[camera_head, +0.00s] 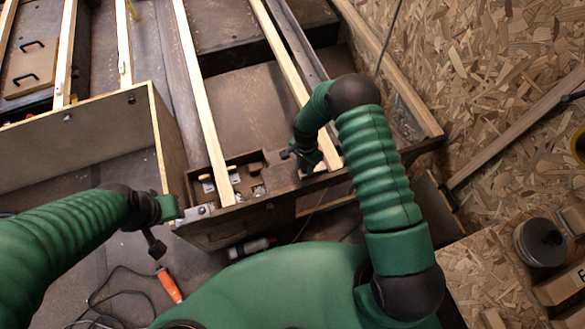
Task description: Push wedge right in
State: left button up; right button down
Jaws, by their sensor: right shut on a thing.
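My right gripper (305,157) is just above the front board of the dark wooden frame (270,208), close beside a long pale strip (286,62). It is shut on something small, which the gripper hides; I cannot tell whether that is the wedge. Small pale pieces (206,178) lie in a shallow recess left of the gripper, around the foot of another pale strip (203,95). I cannot clearly pick out a wedge among them. My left gripper (160,238) hangs at the frame's front left corner, apart from the pieces. Its finger opening is not clear.
A wooden box (88,140) stands at left. An orange-handled tool (169,285) with a cable and a pale bottle (250,247) lie in front of the frame. A round canister (540,242) stands at right. Chipboard (490,70) at upper right is mostly bare.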

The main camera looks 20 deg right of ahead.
jog(key=d, duration=0.3)
jog(key=shift+w+d, duration=0.1)
jog(key=shift+w, duration=0.05)
jog(key=c, duration=1.1)
grip_release()
jog(key=shift+o, duration=0.2)
notch_tip(320, 180, up, 17)
jog(key=p, duration=0.4)
jog(key=shift+w+a+f+p, duration=0.15)
jog(key=shift+w+a+p, duration=0.15)
jog(key=shift+p, duration=0.1)
